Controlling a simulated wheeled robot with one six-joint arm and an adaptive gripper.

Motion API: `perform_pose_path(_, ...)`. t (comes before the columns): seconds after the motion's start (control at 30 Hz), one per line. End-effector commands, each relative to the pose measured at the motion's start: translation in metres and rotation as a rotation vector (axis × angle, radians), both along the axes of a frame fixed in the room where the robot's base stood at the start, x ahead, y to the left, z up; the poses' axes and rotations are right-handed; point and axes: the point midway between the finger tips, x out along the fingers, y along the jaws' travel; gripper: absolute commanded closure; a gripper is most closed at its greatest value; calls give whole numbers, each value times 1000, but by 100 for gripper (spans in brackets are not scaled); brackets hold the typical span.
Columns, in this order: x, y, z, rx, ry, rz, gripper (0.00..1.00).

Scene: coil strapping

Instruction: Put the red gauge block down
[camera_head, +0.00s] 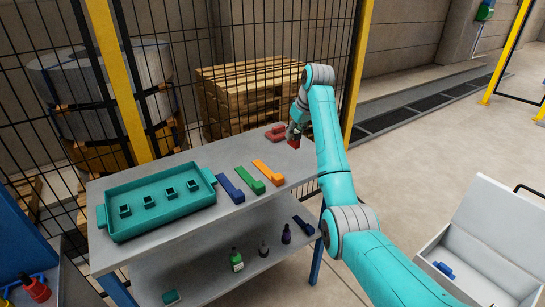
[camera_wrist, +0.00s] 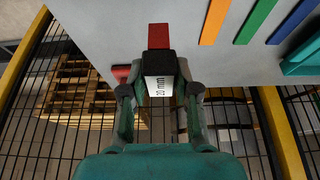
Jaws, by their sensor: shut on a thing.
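The red gauge block (camera_head: 294,143) is held in my gripper (camera_head: 293,134) over the far right end of the grey table. In the wrist view the block (camera_wrist: 159,36) shows a red end, a dark part and a white label that seems to read 20 mm. My gripper (camera_wrist: 160,90) has a finger on each side of the labelled part. I cannot tell whether the block touches the table. Another red piece (camera_head: 275,134) lies on the table just left of my gripper, and a bit of it shows in the wrist view (camera_wrist: 121,74).
Orange (camera_head: 268,172), green (camera_head: 249,180) and blue (camera_head: 230,188) pieces lie in a row on the table (camera_head: 225,161). A teal tray (camera_head: 196,207) with several small square holders stands at the left. Bottles stand on the lower shelf. A mesh fence (camera_head: 215,40) runs behind the table.

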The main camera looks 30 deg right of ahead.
Motion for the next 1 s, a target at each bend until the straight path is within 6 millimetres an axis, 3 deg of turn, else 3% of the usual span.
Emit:
perform_pose_path(0.23,-1,1,-42,1,3,-1,100)
perform_pose_path(0.63,0,1,-86,1,3,-1,100)
perform_pose_path(1.0,0,0,-93,0,0,0,100)
